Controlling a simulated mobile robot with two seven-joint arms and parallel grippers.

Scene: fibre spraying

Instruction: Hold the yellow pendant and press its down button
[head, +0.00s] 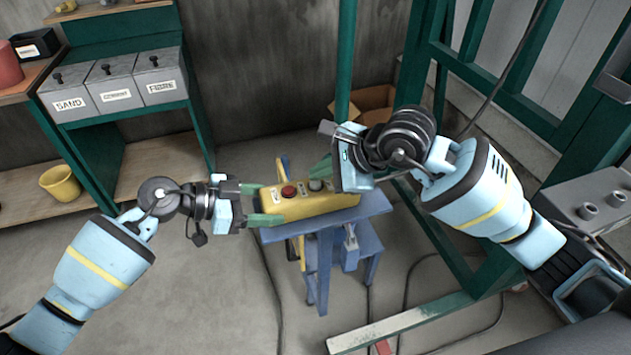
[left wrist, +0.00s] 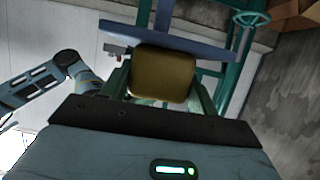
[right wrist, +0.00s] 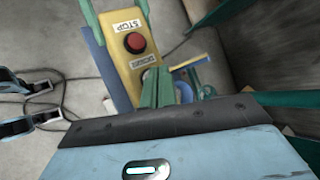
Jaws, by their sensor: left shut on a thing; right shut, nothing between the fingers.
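The yellow pendant (head: 335,204) lies along a small blue stand (head: 376,207). Its red button (head: 288,191) faces up, and a grey button (head: 316,185) sits to the right of it. My left gripper (head: 262,208) is shut on the pendant's left end; the left wrist view shows that end (left wrist: 163,72) between the green fingers. My right gripper (head: 322,172) is shut and empty, over the right part of the pendant. In the right wrist view its fingertips (right wrist: 157,80) hide part of a button below the red STOP button (right wrist: 135,43). I cannot tell whether they touch it.
A green post (head: 345,60) rises behind the stand. A green frame stands at the right. Cables lie on the floor.

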